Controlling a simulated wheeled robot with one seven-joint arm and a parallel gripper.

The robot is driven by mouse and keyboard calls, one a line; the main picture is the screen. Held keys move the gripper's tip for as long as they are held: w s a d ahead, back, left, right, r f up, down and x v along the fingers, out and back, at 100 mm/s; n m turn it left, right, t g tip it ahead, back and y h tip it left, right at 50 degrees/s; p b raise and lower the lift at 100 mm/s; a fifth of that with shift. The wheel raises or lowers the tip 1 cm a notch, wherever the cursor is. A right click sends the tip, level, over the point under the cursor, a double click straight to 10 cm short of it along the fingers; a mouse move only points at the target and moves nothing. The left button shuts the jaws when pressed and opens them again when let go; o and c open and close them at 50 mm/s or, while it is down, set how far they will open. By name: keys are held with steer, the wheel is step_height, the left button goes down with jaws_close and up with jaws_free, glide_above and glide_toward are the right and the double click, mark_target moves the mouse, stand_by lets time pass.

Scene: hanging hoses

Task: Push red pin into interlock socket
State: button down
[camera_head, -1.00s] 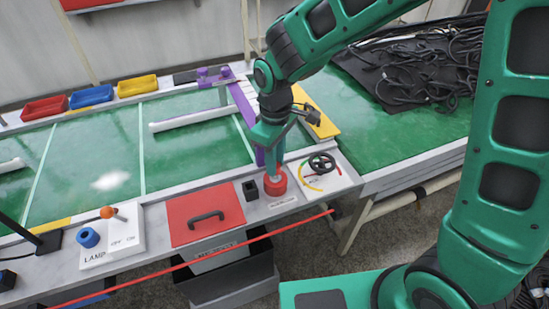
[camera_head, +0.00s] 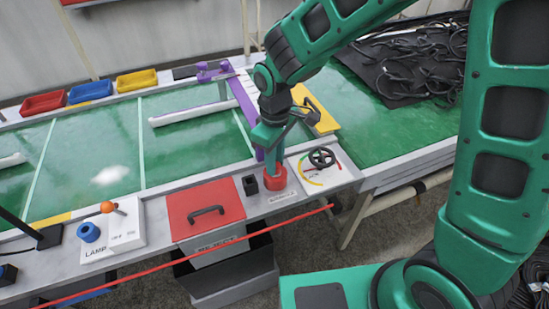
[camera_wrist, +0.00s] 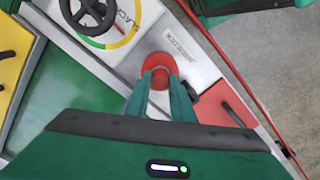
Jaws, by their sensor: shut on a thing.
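A round red piece (camera_head: 276,182) stands on the front ledge beside the INTERLOCK label, and it also shows in the wrist view (camera_wrist: 158,62). My gripper (camera_head: 270,168) points down onto it, its two green fingers closed around a red part at its middle, seen in the wrist view (camera_wrist: 160,80). I take this gripped part to be the red pin. The fingers hide most of the pin and the socket opening, so I cannot tell how deep the pin sits.
A small black block (camera_head: 250,185) and a red lid with a black handle (camera_head: 206,208) are left of the gripper. A black handwheel (camera_head: 321,158) is close on the right. A red rope or bar (camera_head: 180,263) runs along the front.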

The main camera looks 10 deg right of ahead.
steer(key=c, duration=1.5)
jaws_free()
steer(key=shift+o, duration=0.2)
steer(key=shift+r, duration=0.1)
step_height(320, 180, up, 10)
steer(key=shift+r, duration=0.25)
steer(key=shift+w, duration=0.1)
steer(key=s+d+r+m, duration=0.2)
steer(key=d+m, duration=0.2)
steer(key=d, duration=0.7)
steer(key=s+d+r+m, duration=0.1)
steer(key=s+d+m, duration=0.15)
steer(key=d, duration=0.75)
steer(key=s+d+m, duration=1)
steer(key=s+d, duration=0.4)
steer(key=s, duration=0.2)
steer(key=shift+s+f, duration=0.25)
steer(key=shift+f, duration=0.2)
